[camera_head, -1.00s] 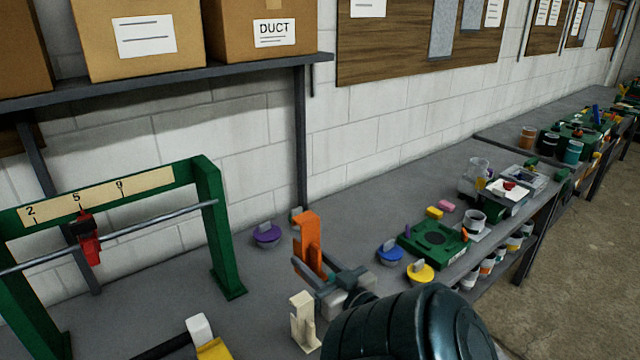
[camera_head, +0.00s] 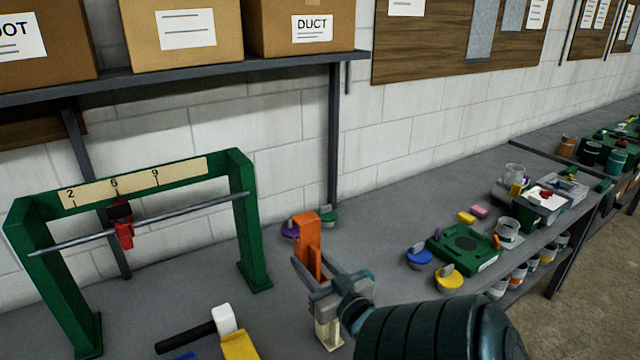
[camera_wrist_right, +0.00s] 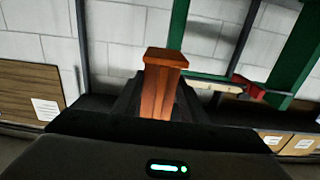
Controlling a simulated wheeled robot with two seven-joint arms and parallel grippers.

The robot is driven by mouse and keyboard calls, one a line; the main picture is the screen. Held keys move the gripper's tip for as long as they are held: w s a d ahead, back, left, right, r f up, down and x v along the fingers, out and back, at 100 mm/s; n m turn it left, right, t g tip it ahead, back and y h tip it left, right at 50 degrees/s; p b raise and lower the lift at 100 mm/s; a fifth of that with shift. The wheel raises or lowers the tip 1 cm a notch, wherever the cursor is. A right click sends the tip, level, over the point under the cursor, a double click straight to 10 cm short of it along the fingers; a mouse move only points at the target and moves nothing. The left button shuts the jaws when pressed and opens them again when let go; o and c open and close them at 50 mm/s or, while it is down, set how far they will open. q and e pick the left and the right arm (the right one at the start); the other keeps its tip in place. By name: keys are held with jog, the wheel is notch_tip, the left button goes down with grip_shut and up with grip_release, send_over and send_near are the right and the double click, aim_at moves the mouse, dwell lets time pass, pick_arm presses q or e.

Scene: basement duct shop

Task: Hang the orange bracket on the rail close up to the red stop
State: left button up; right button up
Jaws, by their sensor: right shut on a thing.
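The orange bracket (camera_head: 307,244) is held upright in my right gripper (camera_head: 318,282), which is shut on it above the bench. In the right wrist view the bracket (camera_wrist_right: 160,88) stands between the dark fingers; its lower part is hidden by the gripper. The grey rail (camera_head: 180,212) spans the green frame at the left. The red stop (camera_head: 123,234) sits on the rail left of its middle, below the number strip. The bracket is well to the right of the frame, apart from the rail. My left gripper is not in view.
The green frame's right post (camera_head: 252,235) stands between bracket and stop. A mallet-like tool (camera_head: 222,322) with a white head and a cream block (camera_head: 328,330) are in front. Purple (camera_head: 290,229), blue (camera_head: 419,256) and yellow (camera_head: 449,277) lidded pieces lie around. A shelf (camera_head: 200,72) with boxes hangs above.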

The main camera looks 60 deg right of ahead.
jog(key=shift+w+a+b, duration=1.35)
jog(key=shift+w+a, duration=3.5)
jog(key=shift+w, duration=1.4)
jog(key=shift+w+a+b, duration=1.35)
jog(key=shift+w+a, duration=3.45)
jog(key=shift+w, duration=1.4)
jog(key=f+b+x, duration=0.2)
jog(key=b+x, duration=0.1)
jog(key=x, duration=0.9)
jog(key=shift+f, duration=0.15)
jog(key=o, duration=1.3)
jog(key=shift+b, duration=0.3)
